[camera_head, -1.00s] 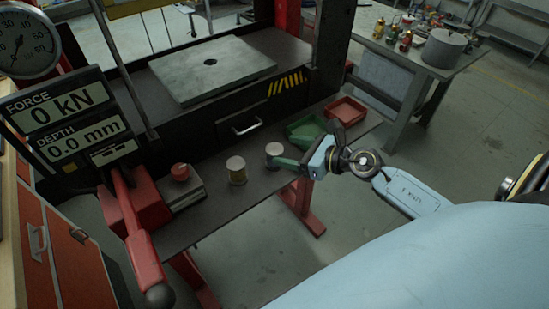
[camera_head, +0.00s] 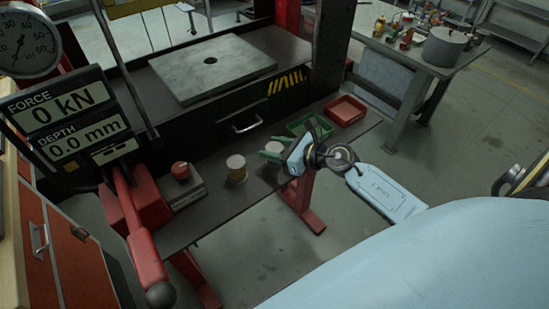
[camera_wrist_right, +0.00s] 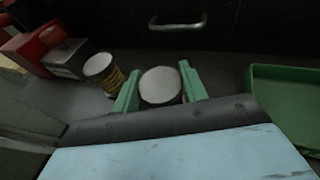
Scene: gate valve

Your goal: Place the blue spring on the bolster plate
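The bolster plate (camera_head: 185,80), a grey slab with a central hole, lies bare on the press bed in the head view. A round piece with a pale top (camera_head: 273,149), likely the blue spring, stands on the front shelf; its coil colour is hidden. My right gripper (camera_head: 287,142) is open at this piece. In the right wrist view the pale top (camera_wrist_right: 160,86) sits between the two green fingers, with no clear grip on it. My left gripper is not in view.
A yellow spring (camera_head: 237,168) stands to the left, and a box with a red button (camera_head: 187,190) beyond it. A green tray (camera_head: 297,128) and a red tray (camera_head: 346,110) are to the right. Dark press columns flank the plate; a red lever (camera_head: 145,240) is at left.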

